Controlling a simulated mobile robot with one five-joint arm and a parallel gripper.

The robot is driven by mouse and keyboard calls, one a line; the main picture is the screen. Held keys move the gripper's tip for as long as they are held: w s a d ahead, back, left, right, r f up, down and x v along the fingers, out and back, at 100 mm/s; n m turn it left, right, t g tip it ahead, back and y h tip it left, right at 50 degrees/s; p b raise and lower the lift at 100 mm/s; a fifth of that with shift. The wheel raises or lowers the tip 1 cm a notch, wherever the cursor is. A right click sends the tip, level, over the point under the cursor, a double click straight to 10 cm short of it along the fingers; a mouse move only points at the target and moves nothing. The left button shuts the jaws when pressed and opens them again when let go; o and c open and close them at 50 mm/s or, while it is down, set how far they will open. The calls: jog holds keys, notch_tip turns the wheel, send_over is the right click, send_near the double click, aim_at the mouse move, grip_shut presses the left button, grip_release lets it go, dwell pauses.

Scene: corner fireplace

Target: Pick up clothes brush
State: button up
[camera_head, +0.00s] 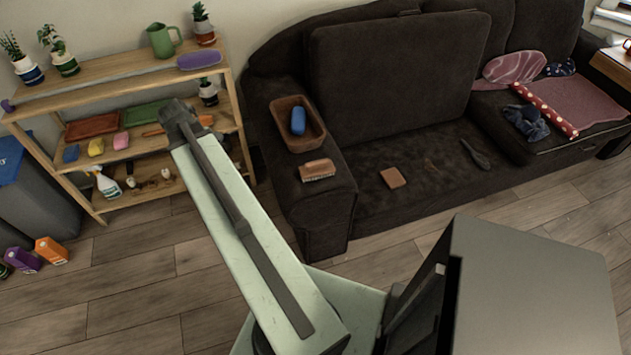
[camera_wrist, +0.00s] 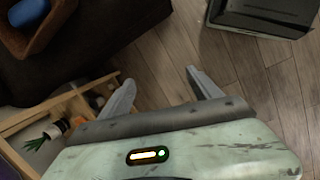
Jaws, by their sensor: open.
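A brush (camera_head: 318,170) with a brown wooden back and pale bristles lies on the dark sofa's left armrest, in front of a wooden tray. It looks like the clothes brush. A dark, long-handled object (camera_head: 475,153), possibly another brush, lies on the seat. Neither shows in the wrist view. My gripper (camera_wrist: 159,80) is open and empty in the wrist view, its fingers apart above the wooden floor. In the head view my arm reaches toward the shelf, left of the armrest, and the fingers cannot be made out.
The wooden tray (camera_head: 277,118) on the armrest holds a blue object (camera_head: 298,121). A brown block (camera_head: 393,178) lies on the sofa seat. A wooden shelf (camera_head: 90,85) with plants and several small items stands left. Cartons (camera_head: 51,250) stand on the floor. Floor before the sofa is clear.

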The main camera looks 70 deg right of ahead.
jog(key=s+d+f+n+g+b, duration=0.1)
jog(key=s+d+f+n+b, duration=0.2)
jog(key=s+d, duration=1)
jog(key=g+b, duration=0.1)
send_near(318, 168)
jog(key=f, duration=0.1)
jog(key=d+f, duration=0.1)
jog(key=shift+w+d+f, duration=0.1)
jog(key=shift+f, duration=0.3)
jog(key=b+x, duration=0.2)
jog(key=b, duration=0.1)
jog(key=shift+f, duration=0.35)
jog(key=b+x, duration=0.5)
jog(key=shift+s+d+f, duration=0.1)
jog(key=shift+s, duration=0.15)
jog(key=c, duration=1.5)
